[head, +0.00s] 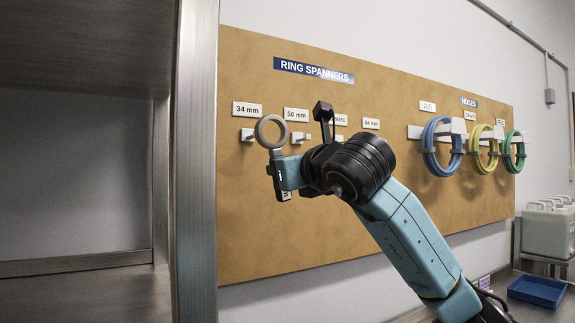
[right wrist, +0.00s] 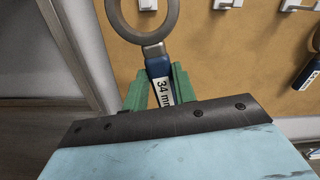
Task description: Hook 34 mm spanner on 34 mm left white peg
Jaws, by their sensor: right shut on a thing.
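The 34 mm spanner has a grey ring (head: 271,131) and a dark blue handle with a white "34 mm" label (right wrist: 163,92). My right gripper (head: 280,160) is shut on its handle and holds it ring up in front of the board. The white peg (head: 246,136) under the "34 mm" sign (head: 247,109) is just left of the ring in the head view. In the right wrist view a white peg (right wrist: 147,4) shows through the ring opening; the gap in depth is hard to tell. My left gripper is not in view.
White pegs under the "50 mm" sign (head: 296,114) are to the right. Another spanner (right wrist: 306,74) hangs at the right edge of the wrist view. Coiled hoses (head: 441,147) hang farther right. A metal shelf post (head: 196,160) stands close on the left.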

